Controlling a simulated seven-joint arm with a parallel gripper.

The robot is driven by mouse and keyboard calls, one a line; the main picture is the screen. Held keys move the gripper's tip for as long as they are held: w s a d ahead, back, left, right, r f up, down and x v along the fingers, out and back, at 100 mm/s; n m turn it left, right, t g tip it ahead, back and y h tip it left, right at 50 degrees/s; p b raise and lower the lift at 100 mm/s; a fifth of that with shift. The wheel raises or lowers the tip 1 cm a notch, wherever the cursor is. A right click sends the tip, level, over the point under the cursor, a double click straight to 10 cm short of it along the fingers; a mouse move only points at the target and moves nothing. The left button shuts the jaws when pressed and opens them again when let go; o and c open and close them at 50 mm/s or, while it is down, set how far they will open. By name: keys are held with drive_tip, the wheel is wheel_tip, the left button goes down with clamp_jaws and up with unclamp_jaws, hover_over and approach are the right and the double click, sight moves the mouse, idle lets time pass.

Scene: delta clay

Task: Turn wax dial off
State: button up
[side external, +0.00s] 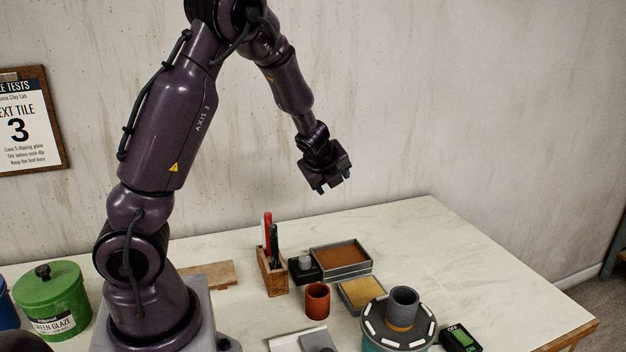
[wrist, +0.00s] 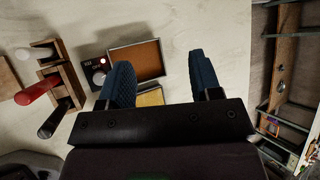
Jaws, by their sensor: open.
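The wax dial is a grey round knob on a small black box (side external: 305,268), beside the left end of a grey tray of brown material (side external: 341,257). I cannot read the knob's exact setting. My gripper (side external: 333,188) is open and empty, high above the table and well above the box. In the wrist view its two blue fingers (wrist: 160,62) are spread apart.
A wooden holder (side external: 271,273) with red and black tools stands just left of the box. A terracotta cup (side external: 317,300), a yellow-filled tray (side external: 361,294), a wheel (side external: 399,330) bearing a cup, and a green-lit switch (side external: 460,339) are nearer. The table's back right is clear.

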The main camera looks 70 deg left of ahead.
drive_tip(key=s+d+r+n+h, duration=0.1)
drive_tip(key=s+d+r+n, duration=0.1)
drive_tip(key=d+n, duration=0.3)
drive_tip(key=s+d+r+n+g+h, duration=0.1)
drive_tip(key=s+d+r+n, duration=0.2)
drive_tip(key=d+n, duration=0.3)
drive_tip(key=s+d+r+n+g+h, duration=0.1)
drive_tip(key=s+d+r+n+h, duration=0.1)
drive_tip(key=s+d+n, duration=0.3)
drive_tip(key=shift+d+r+n, duration=0.5)
drive_tip(key=shift+d+r, duration=0.15)
drive_tip(key=shift+r, duration=0.1)
